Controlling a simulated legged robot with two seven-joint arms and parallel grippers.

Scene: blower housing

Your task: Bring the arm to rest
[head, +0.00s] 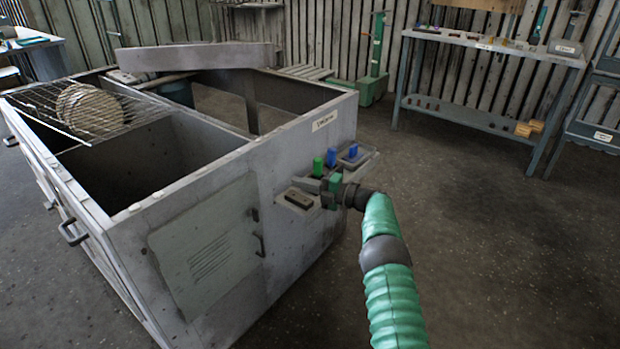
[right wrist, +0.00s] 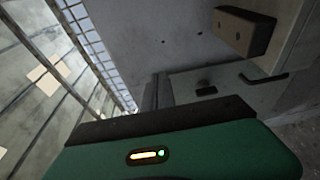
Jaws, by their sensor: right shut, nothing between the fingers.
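My right arm (head: 381,255), in a ribbed green sleeve, comes in from the bottom right of the head view. My right gripper (head: 308,185) is shut and empty, in front of the near right corner of the grey blower housing (head: 200,180). It appears just above a small dark box (head: 298,198) on a ledge there; I cannot tell whether they touch. In the right wrist view, the green gripper body (right wrist: 185,148) fills the bottom, and the box (right wrist: 243,31) is at the top right. My left gripper is not in view.
A workbench (head: 490,45) stands at the back right. The floor (head: 500,240) right of my arm is clear.

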